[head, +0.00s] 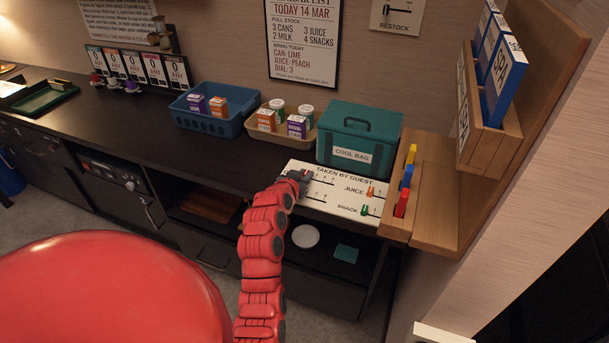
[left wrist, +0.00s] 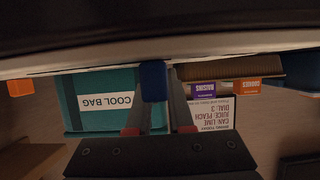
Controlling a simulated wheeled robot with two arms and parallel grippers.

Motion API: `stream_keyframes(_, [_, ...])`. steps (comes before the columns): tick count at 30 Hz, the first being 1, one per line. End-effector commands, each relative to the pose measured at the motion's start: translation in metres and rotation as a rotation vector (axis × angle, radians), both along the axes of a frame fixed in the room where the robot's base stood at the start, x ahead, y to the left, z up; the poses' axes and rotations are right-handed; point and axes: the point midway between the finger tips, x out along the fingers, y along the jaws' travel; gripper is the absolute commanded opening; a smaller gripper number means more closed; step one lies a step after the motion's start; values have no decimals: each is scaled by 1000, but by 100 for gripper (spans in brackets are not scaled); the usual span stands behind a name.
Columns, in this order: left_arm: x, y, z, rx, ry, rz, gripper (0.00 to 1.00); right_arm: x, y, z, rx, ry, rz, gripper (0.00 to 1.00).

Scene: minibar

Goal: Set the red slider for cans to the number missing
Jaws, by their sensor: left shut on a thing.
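The white "TAKEN BY GUEST" board (head: 335,186) lies on the counter with slider rows. The juice row has an orange-red slider (head: 370,192) and the snack row a green one (head: 364,209). In the left wrist view, a dark blue block (left wrist: 153,81) shows by the fingertips. A wall notice (head: 303,40) reads full stock, 3 cans. My right gripper is not in view.
A teal cool bag (head: 345,123) stands just behind the board. A beige tray (head: 262,133) holds two cans and two cartons. A blue basket (head: 196,122) stands left of it. A wooden rack (head: 398,210) with coloured pieces borders the board's right side.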

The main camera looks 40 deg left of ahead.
Motion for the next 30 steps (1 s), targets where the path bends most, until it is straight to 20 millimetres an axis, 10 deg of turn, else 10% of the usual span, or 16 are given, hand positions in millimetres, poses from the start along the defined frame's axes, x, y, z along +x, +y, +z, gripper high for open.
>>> stream_keyframes(21, [0, -1, 0, 0, 1, 0, 0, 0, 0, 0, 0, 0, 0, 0])
stream_keyframes(30, [11, -46, 1, 0, 3, -4, 0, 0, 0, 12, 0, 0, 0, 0])
